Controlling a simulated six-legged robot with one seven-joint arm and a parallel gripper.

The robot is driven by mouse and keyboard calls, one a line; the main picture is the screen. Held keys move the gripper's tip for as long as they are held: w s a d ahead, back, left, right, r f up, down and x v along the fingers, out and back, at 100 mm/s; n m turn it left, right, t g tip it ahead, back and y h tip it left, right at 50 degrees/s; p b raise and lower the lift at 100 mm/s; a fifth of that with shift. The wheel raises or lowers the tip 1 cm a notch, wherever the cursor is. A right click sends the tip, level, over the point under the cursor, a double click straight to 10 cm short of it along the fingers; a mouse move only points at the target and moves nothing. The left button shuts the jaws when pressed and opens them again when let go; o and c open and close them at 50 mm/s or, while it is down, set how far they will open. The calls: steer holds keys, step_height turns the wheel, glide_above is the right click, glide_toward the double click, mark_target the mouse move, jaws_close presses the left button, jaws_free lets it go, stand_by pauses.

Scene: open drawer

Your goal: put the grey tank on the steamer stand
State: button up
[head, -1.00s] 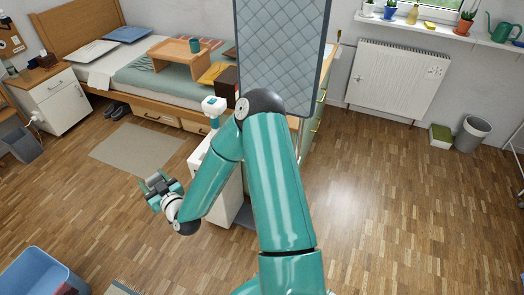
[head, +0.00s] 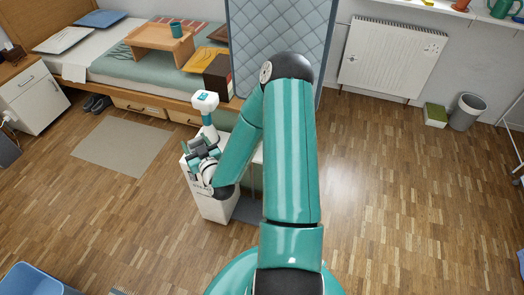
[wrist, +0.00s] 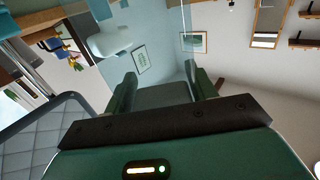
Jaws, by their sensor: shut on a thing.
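My gripper (head: 203,150) is in front of a white upright unit (head: 217,207) in the head view. In the wrist view its two dark green fingers (wrist: 163,78) are shut on a grey thing (wrist: 165,97), which I take to be the grey tank. Its full outline is unclear against the pale background. A tall quilted grey-blue panel (head: 280,40), likely part of the steamer stand, rises behind my arm; it also shows at the lower left of the wrist view (wrist: 38,145). My arm hides the panel's foot. I cannot tell whether the tank touches anything.
A bed (head: 110,75) with a wooden tray (head: 160,42) stands behind. A blue bin (head: 35,280) is at the front left. The floor (head: 390,210) at right is clear.

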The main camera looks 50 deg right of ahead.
steer(key=s+d+m+g+h, duration=0.4)
steer(key=s+d+m+h, duration=0.3)
steer(key=s+d, duration=1.4)
steer(key=w+d+f+n, duration=0.1)
steer(key=w+d+f, duration=0.8)
steer(key=f, duration=0.3)
steer(key=shift+d+h, duration=0.3)
steer(key=shift+d, duration=0.45)
steer(key=shift+w+f, duration=0.1)
steer(key=shift+f, duration=0.05)
steer(key=o, duration=1.2)
steer(key=shift+f, duration=0.1)
